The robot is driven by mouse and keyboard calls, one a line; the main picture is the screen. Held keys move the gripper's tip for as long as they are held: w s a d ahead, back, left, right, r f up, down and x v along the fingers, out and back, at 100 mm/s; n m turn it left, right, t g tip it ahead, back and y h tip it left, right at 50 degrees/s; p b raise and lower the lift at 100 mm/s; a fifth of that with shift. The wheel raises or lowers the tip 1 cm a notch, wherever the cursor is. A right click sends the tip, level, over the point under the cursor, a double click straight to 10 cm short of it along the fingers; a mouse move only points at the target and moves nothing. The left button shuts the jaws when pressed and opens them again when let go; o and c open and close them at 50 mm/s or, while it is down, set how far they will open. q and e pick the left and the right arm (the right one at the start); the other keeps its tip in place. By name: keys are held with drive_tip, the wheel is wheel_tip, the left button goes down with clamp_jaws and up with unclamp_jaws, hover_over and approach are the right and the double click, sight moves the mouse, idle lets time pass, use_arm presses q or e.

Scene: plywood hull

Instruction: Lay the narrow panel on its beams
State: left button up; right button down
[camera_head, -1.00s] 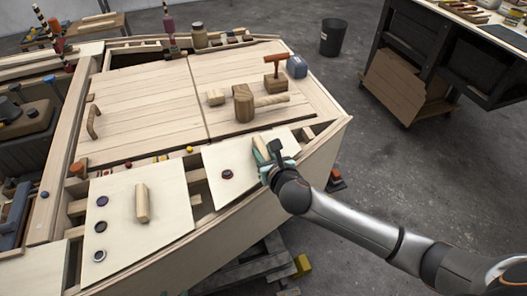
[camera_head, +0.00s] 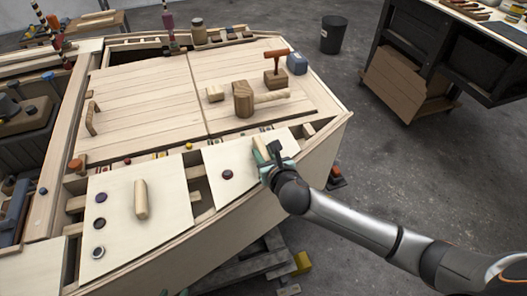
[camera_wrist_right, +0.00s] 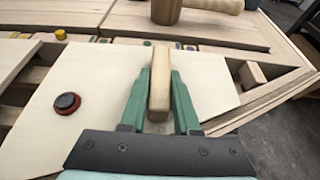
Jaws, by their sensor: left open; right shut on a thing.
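The narrow panel (camera_head: 224,156) is a pale plywood sheet with a dark round knob (camera_head: 227,174) and a wooden grip bar. It lies over the framing by the hull's right edge and also shows in the right wrist view (camera_wrist_right: 100,80). My right gripper (camera_wrist_right: 158,95) is shut on the panel's grip bar (camera_wrist_right: 159,70). Beams (camera_head: 196,196) show in the gap left of the panel, and a beam end (camera_wrist_right: 252,74) shows at its right. Whether the panel touches the beams beneath is hidden. My left gripper is not in view.
A wider panel (camera_head: 120,220) with its own grip bar (camera_head: 141,199) lies to the left. Behind are planked deck sections (camera_head: 150,100) with a mallet (camera_head: 243,99) and a wooden block (camera_head: 215,93) on them. Small coloured pieces sit in the slot between.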

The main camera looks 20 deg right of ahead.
drive_tip(key=c, duration=0.6)
unclamp_jaws()
drive_tip(key=shift+o, duration=0.2)
use_arm(q)
drive_tip(key=shift+w+a, duration=0.1)
use_arm(e)
drive_tip(key=shift+f, duration=0.1)
use_arm(q)
drive_tip(key=shift+s+a+r+y+p, duration=0.15)
drive_tip(key=shift+s+a+p, duration=0.15)
drive_tip(key=shift+a+p, duration=0.2)
drive_tip(key=shift+s+a+y+p, duration=0.15)
drive_tip(key=shift+s+a+p, duration=0.15)
drive_tip(key=shift+a+p, duration=0.15)
use_arm(e)
drive_tip(key=v, duration=1.2)
drive_tip(key=shift+s, duration=0.3)
